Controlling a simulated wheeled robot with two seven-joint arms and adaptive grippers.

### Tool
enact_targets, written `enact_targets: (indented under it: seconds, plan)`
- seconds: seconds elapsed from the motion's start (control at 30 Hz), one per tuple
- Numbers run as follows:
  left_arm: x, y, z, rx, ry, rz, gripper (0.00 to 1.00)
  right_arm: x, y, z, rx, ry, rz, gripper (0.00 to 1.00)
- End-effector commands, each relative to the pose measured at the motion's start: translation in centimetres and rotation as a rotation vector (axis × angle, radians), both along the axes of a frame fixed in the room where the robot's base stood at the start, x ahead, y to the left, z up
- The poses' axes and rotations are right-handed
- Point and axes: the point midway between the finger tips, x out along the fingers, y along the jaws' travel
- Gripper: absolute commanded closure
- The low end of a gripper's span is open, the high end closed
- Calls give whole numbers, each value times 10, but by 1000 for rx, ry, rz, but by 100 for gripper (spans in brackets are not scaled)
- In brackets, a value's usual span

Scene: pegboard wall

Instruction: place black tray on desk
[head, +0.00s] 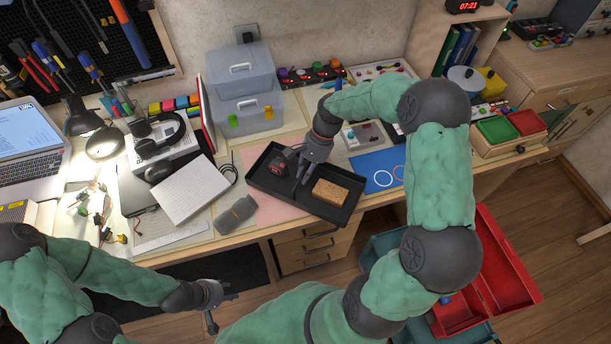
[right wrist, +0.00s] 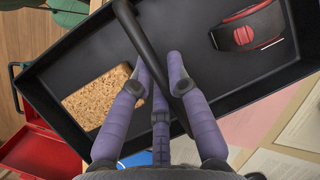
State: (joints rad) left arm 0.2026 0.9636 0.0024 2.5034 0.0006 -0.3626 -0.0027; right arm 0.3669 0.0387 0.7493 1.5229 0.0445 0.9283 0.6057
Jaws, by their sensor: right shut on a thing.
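The black tray (head: 313,207) is over the front middle of the desk (head: 283,222) in the head view, about level. Its front right corner reaches past the desk edge in the picture; I cannot tell whether it touches the desk. It holds a brown cork-like block (head: 331,191) and a dark object with a red mark (head: 279,166). My right gripper (head: 303,175) is shut on the tray's dark bar handle, which runs between its fingers in the right wrist view (right wrist: 160,85). My left gripper (head: 222,306) is open and empty, low in front of the desk.
A grey rolled item (head: 236,214) and a white notepad (head: 188,191) lie left of the tray. A blue sheet (head: 377,172) lies to its right. A grey-lidded box (head: 246,95) stands behind. A red open drawer or box (head: 505,265) is at lower right.

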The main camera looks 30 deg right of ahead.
Motion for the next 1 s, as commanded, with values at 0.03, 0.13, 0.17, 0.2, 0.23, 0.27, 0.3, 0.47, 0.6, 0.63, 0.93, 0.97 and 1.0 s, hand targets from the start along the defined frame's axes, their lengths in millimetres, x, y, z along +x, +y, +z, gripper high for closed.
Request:
enact_targets:
  seconds: [0.03,0.13,0.17,0.2,0.23,0.27,0.3,0.47,0.6,0.63,0.93,0.97,1.0]
  plan:
    - [0,0,-4,0,0,0,60,1,-1,-7,-1,-2,-2,100]
    - [0,0,-4,0,0,0,60,1,-1,-10,-1,-5,-2,100]
    - [0,0,-4,0,0,0,60,1,-1,-10,-1,-5,-2,100]
    - [0,0,-4,0,0,0,60,1,-1,-9,-1,-5,-2,100]
    - [0,0,-3,0,0,0,60,1,-1,-9,-1,-5,-2,100]
    - [0,0,-3,0,0,0,60,1,-1,-9,-1,-5,-2,100]
    - [0,0,-3,0,0,0,60,0,-1,-10,-1,-3,-1,80]
    - [0,0,-3,0,0,0,60,0,-1,-10,-1,-3,-1,59]
    - [0,0,-3,0,0,0,60,0,-1,-10,-1,-3,-1,59]
    - [0,0,-3,0,0,0,60,0,-1,-10,-1,-3,-1,59]
    - [0,0,6,0,0,0,60,3,-10,12,-2,-6,-2,59]
    - [0,0,8,0,0,0,60,3,-12,17,-2,-6,-2,59]
    - [0,0,11,0,0,0,60,4,-15,24,-2,-6,-2,59]
